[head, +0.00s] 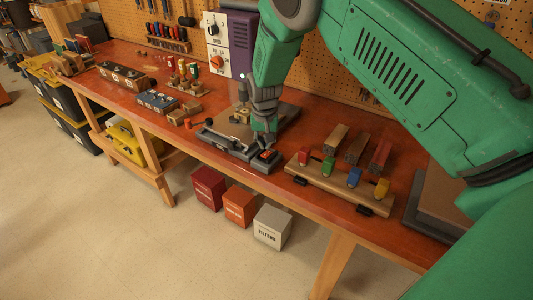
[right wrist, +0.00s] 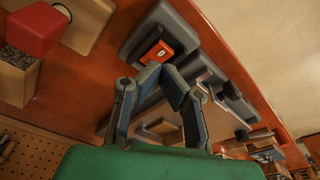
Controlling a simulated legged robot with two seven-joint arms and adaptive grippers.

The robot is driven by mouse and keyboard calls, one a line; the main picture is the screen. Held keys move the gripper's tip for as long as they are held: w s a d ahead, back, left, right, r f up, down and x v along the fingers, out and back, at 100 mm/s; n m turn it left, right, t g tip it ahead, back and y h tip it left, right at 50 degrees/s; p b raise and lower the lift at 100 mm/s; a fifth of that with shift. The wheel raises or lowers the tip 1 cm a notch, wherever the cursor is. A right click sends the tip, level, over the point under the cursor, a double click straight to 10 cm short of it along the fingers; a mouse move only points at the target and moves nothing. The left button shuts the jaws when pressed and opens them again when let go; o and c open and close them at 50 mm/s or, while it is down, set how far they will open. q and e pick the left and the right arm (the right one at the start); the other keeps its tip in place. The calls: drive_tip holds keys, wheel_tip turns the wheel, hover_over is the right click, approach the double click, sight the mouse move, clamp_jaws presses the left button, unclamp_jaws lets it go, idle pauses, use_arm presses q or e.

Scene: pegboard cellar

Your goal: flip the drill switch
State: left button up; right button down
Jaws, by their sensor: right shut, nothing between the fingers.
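The drill press (head: 239,45) has a purple head and a white speed panel, partly hidden behind my right arm. Its grey switch box (head: 265,161) sits at the table's front edge, in front of the drill base. The red-orange switch (head: 267,154) is on top of the box. In the right wrist view the switch (right wrist: 157,52) shows a small pale mark; I cannot tell which way it is tipped. My right gripper (head: 266,141) points down just above the box. Its fingertips (right wrist: 161,70) are together and empty, beside the switch; I cannot tell whether they touch it.
A wooden rack (head: 340,190) with red, green, blue and yellow pieces lies to the right of the switch box. Wooden blocks (head: 357,148) lie behind it. A grey vise (head: 225,140) is to the left. The pegboard wall (head: 320,72) closes the back.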

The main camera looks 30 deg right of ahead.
sight(265, 154)
drive_tip(key=shift+f+b, duration=0.85)
drive_tip(key=shift+f, duration=0.7)
idle(0.5)
drive_tip(key=shift+r, duration=0.15)
drive_tip(key=shift+r+p, duration=1.75)
drive_tip(key=shift+r, duration=1.65)
